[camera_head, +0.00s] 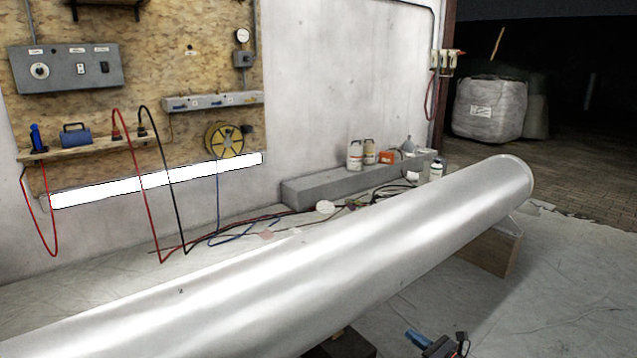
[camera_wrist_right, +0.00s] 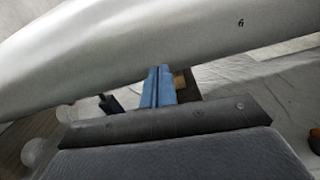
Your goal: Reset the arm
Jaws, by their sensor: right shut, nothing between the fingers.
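My right gripper (camera_head: 417,338) shows at the bottom edge of the head view, low and to the right of a long silver pipe. Its blue fingers (camera_wrist_right: 161,86) are together in the right wrist view, with nothing between them. The pipe (camera_wrist_right: 110,45) crosses the wrist view just beyond the fingertips; I cannot tell whether they touch it. Most of my right arm is out of frame. My left gripper is in neither view.
The large pipe (camera_head: 330,258) runs from lower left to upper right on a wooden support (camera_head: 493,250). White sheeting (camera_head: 560,290) is clear at the right. A grey ledge (camera_head: 335,185) with bottles, cables and a wall panel (camera_head: 66,68) lies behind.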

